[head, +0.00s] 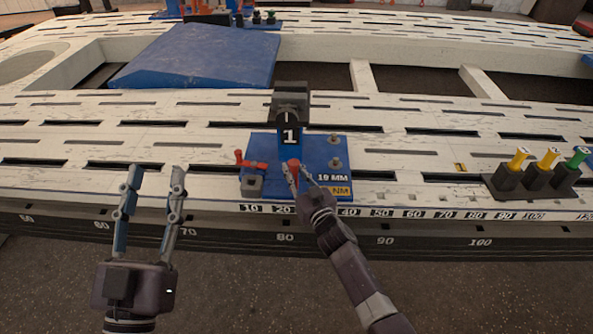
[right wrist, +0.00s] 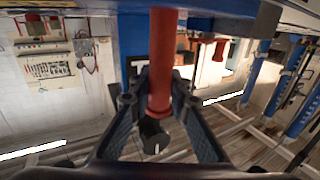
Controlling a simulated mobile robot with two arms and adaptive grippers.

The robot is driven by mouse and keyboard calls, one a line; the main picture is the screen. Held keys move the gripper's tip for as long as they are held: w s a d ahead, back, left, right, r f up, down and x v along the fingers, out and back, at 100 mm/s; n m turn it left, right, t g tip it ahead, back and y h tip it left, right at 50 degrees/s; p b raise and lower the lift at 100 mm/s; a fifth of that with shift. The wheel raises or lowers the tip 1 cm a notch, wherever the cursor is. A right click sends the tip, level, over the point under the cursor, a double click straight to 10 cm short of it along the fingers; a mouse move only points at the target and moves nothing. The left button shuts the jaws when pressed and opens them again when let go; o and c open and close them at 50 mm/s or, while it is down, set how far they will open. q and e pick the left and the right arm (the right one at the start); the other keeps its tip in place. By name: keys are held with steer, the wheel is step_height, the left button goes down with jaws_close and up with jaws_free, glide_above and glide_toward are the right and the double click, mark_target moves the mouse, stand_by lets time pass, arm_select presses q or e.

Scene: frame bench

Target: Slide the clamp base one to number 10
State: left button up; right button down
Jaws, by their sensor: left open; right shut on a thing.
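Clamp base one is a blue plate (head: 262,146) with a black clamp head and a white "1" on its upright (head: 290,136). It sits on the slotted white bench near the front edge, above a number strip. The 10 label (head: 250,209) is below its left end, and the 40 label (head: 346,212) below its right end. My right gripper (head: 302,180) is shut on the red handle (head: 293,168) at the plate's front. The handle also shows between the fingers in the right wrist view (right wrist: 162,60). My left gripper (head: 155,178) is open and empty, left of the plate.
A red lever (head: 250,164) stands at the plate's left end. A black holder (head: 508,181) with yellow and green handles stands at the right. A blue sloped panel (head: 200,55) lies further back. The bench top left of the plate is clear.

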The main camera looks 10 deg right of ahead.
steer(key=shift+s+a+f, duration=0.15)
steer(key=shift+a+f, duration=0.05)
steer(key=shift+a, duration=0.2)
steer(key=c, duration=2.1)
jaws_free()
steer(key=o, duration=0.3)
steer(key=shift+r, duration=0.1)
steer(key=shift+o, duration=0.2)
steer(key=shift+d, duration=0.15)
steer(key=s+d, duration=0.2)
steer(key=s, duration=0.9)
steer(key=shift+s, duration=0.4)
